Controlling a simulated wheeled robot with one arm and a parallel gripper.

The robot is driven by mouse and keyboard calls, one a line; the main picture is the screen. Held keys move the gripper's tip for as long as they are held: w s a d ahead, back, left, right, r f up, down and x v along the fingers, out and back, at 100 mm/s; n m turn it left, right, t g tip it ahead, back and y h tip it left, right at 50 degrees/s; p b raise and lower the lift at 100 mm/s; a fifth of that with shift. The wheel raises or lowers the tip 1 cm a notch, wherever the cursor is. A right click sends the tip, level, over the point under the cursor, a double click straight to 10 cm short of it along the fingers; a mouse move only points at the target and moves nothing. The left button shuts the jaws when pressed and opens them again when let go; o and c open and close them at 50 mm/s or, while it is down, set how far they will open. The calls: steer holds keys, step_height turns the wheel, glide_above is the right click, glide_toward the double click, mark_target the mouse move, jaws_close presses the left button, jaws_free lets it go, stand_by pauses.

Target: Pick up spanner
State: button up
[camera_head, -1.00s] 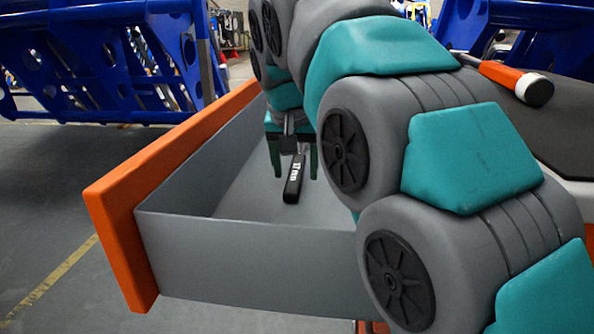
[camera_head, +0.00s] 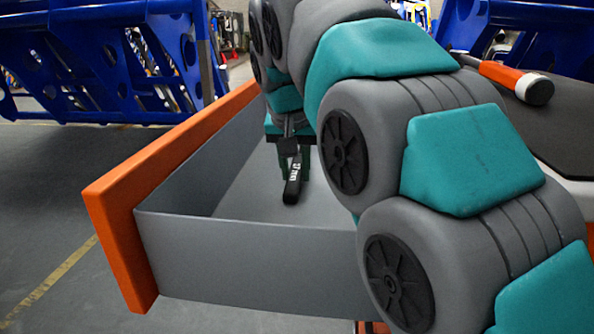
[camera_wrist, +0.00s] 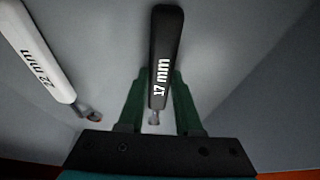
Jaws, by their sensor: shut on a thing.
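A spanner with a black handle (camera_head: 292,190) marked 17 mm is in the open grey drawer (camera_head: 250,245). My gripper (camera_head: 292,165) reaches down into the drawer, and its green fingers are shut on the black handle. In the wrist view the black spanner (camera_wrist: 165,40) lies between the two fingers (camera_wrist: 160,82), its handle pointing away from the palm. A second spanner with a white handle (camera_wrist: 35,48), marked 22 mm, lies to the left in the wrist view, clear of the fingers. It does not show in the head view.
The drawer has an orange front panel (camera_head: 125,255) and grey walls close around my gripper. Blue metal frames (camera_head: 90,65) stand behind, with open floor at left.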

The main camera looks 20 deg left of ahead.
jaws_close()
stand_by(0.7)
steer(key=shift+r, duration=0.1)
steer(key=shift+r, duration=1.9)
steer(key=shift+s+d+r+b, duration=0.25)
steer(key=shift+s+d, duration=1.55)
steer(key=shift+d, duration=0.2)
steer(key=shift+s+d+r+b, duration=0.2)
steer(key=shift+s+d+r, duration=0.05)
steer(key=shift+s+d, duration=1.6)
steer(key=shift+s+d+r+b, duration=0.25)
steer(key=shift+s+d, duration=1.45)
steer(key=shift+d, duration=0.4)
steer(key=shift+o, duration=1.4)
jaws_free()
jaws_close()
steer(key=shift+r, duration=0.1)
